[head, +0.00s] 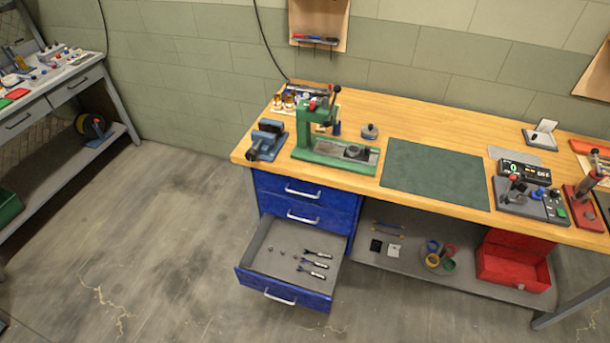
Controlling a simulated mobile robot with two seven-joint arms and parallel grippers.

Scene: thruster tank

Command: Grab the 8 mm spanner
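Three spanners lie side by side in the open bottom drawer (262,240) of the blue cabinet under the workbench. The far spanner (324,254), the middle spanner (317,263) and the near spanner (313,272) each have a dark head and a light part with dark marks. The marks are too small to read, so I cannot tell which one is 8 mm. Neither my left nor my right gripper is in view.
The blue cabinet (305,203) has two shut drawers above the open one. The wooden bench top (440,118) carries a blue vise (267,141), a green press (335,150) and a green mat (436,174). The concrete floor (150,240) left of the drawer is clear.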

